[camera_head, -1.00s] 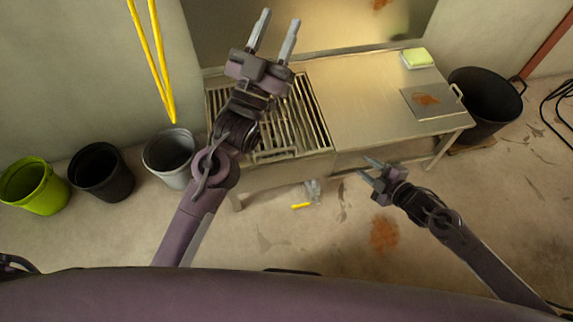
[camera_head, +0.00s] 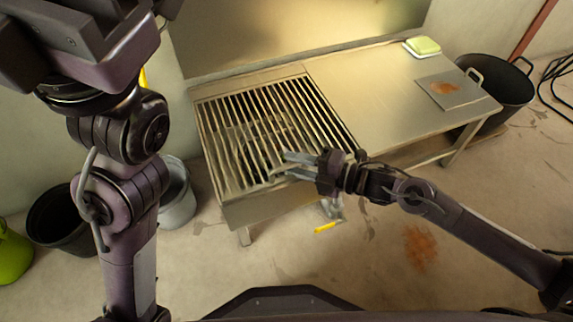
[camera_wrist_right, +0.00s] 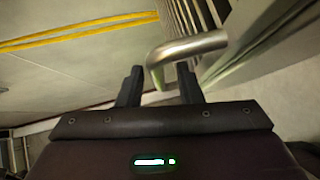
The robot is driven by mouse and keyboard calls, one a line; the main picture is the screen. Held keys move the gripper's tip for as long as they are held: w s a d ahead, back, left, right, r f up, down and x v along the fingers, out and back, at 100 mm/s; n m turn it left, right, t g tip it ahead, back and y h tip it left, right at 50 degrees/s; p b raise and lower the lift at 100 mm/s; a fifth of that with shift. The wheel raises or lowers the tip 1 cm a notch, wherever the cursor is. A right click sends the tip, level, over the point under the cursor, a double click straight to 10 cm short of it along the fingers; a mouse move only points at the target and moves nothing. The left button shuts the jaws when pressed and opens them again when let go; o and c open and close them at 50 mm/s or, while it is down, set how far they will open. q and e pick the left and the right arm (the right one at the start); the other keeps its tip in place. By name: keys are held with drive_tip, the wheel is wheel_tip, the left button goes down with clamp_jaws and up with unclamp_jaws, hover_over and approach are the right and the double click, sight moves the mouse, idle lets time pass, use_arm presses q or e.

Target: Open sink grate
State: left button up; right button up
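The sink grate (camera_head: 262,125) is a set of parallel metal bars lying flat over the left part of the steel sink table (camera_head: 385,95). My right gripper (camera_head: 288,165) is open at the front edge of the grate. In the right wrist view a bent metal handle (camera_wrist_right: 192,47) lies just ahead of and partly between the open fingertips (camera_wrist_right: 160,70); I cannot tell if they touch it. My left gripper (camera_head: 80,45) looms large at the upper left of the head view, its fingertips out of sight. The grate's handle is hidden in the head view.
A green-and-white sponge (camera_head: 422,46) and a square plate with a rusty stain (camera_head: 455,92) are on the right tabletop. A black bin (camera_head: 505,85) stands at right. Grey (camera_head: 176,200), black (camera_head: 55,220) and green (camera_head: 12,255) buckets stand at left.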

drive_tip(key=shift+b+x, duration=0.3)
drive_tip(key=shift+x, duration=0.85)
drive_tip(key=shift+c, duration=0.2)
clamp_jaws()
